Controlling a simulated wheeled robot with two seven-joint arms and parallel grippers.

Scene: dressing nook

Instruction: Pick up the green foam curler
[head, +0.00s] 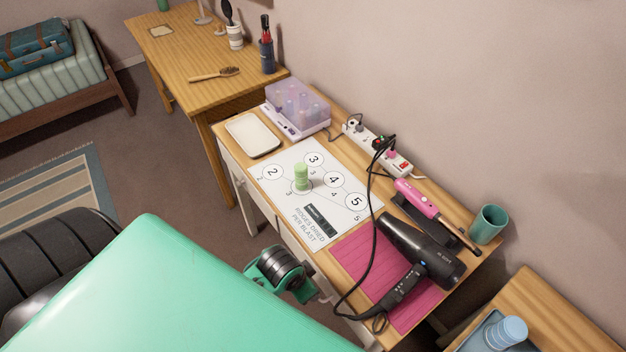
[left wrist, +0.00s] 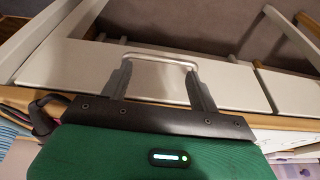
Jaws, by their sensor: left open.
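The green foam curler (head: 301,176) stands upright on a white sheet (head: 351,213) with numbered circles, on the wooden dressing table. It covers most of one circle. In the head view, my left wrist is in front of the table's front edge, below and apart from the curler. My right gripper is not in view.
A cream tray (head: 252,135) and a lilac-lidded box of rollers (head: 296,107) stand behind the sheet. A black hair dryer (head: 420,247) lies on a pink mat (head: 356,262), its cable looping over the table. A pink styling iron (head: 417,198), power strip (head: 391,153) and teal cup (head: 488,223) are at the right.

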